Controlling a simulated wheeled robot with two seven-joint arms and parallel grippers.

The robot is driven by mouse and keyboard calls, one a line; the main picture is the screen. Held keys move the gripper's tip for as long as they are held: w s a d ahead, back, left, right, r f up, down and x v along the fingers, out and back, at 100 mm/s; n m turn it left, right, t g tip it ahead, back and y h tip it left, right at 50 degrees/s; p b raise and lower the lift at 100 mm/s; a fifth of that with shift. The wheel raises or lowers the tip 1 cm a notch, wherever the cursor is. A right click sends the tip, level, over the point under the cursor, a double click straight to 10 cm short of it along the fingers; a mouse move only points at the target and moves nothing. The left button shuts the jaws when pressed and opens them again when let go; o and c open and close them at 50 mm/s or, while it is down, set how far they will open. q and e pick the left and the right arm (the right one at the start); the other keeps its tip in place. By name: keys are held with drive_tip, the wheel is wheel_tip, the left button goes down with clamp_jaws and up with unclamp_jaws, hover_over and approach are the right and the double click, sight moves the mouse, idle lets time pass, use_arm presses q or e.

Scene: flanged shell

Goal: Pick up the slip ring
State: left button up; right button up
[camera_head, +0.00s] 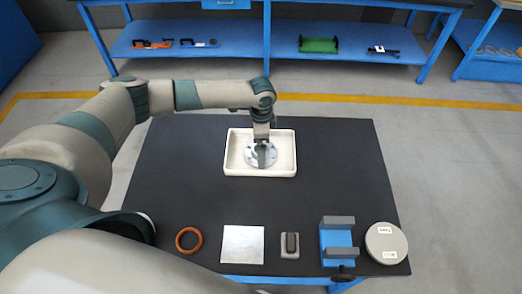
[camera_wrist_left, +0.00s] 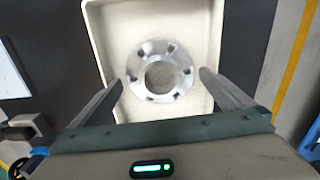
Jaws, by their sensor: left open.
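A silver flanged ring (camera_head: 250,155) with several bolt holes and a round centre opening lies in a white tray (camera_head: 290,168) on the dark table. It shows in full in the wrist view (camera_wrist_left: 143,89), flat on the tray floor. My left gripper (camera_head: 262,160) reaches down over the tray and partly hides the ring in the head view. In the wrist view its two fingers (camera_wrist_left: 160,82) are open, one to each side of the ring, with nothing between them in grip. An orange ring (camera_head: 189,240) lies at the table's front left. My right gripper is not in view.
Along the table's front edge are a silver plate (camera_head: 243,244), a small grey block (camera_head: 290,245), a blue fixture with grey bars (camera_head: 338,240) and a round grey disc (camera_head: 386,243). The tray walls surround the ring. The table right of the tray is clear.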

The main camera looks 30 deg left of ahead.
use_arm(q)
drive_tip(key=shift+f, duration=0.95)
drive_tip(key=c, duration=1.5)
drive_tip(key=shift+r, duration=0.1)
drive_tip(key=shift+c, duration=0.7)
drive_tip(key=shift+w+r, duration=0.1)
drive_tip(key=shift+r, duration=0.05)
